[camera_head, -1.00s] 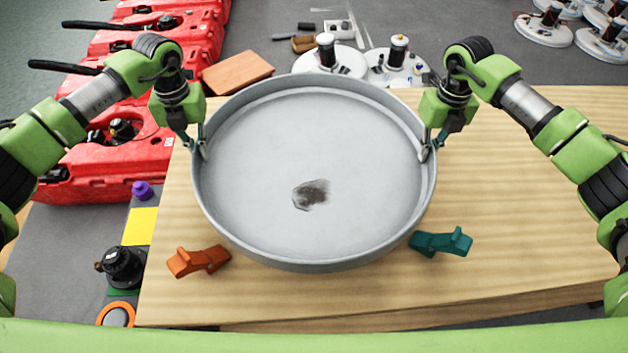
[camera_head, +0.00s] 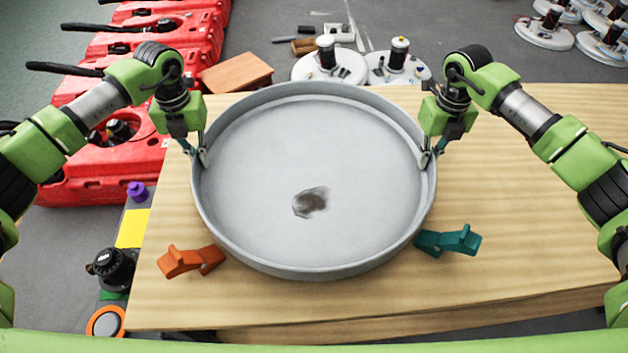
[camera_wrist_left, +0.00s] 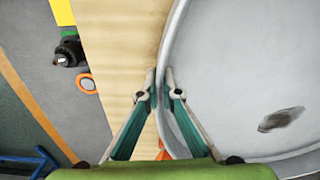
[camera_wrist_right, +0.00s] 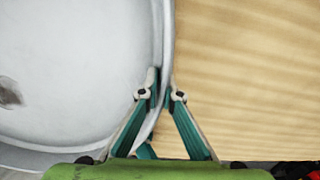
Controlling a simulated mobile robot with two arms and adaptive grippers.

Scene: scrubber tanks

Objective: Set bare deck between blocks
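The bare deck, a wide round grey pan with a raised rim (camera_head: 314,272) and a dark smudge on its floor, is level over the wooden table. My left gripper (camera_head: 203,155) is shut on its left rim; the left wrist view shows the fingers (camera_wrist_left: 160,80) on either side of the wall. My right gripper (camera_head: 428,158) is shut on the right rim, as in the right wrist view (camera_wrist_right: 164,92). An orange block (camera_head: 190,261) lies at the deck's front left, a teal block (camera_head: 450,240) at its front right. I cannot tell the gap under the deck.
The wooden table (camera_head: 530,190) is clear to the right. A brown box (camera_head: 237,72) and white round units (camera_head: 328,68) stand beyond its back edge. Red tanks (camera_head: 110,130) stand at the left. A black knob (camera_head: 113,268) is beyond the table's left edge.

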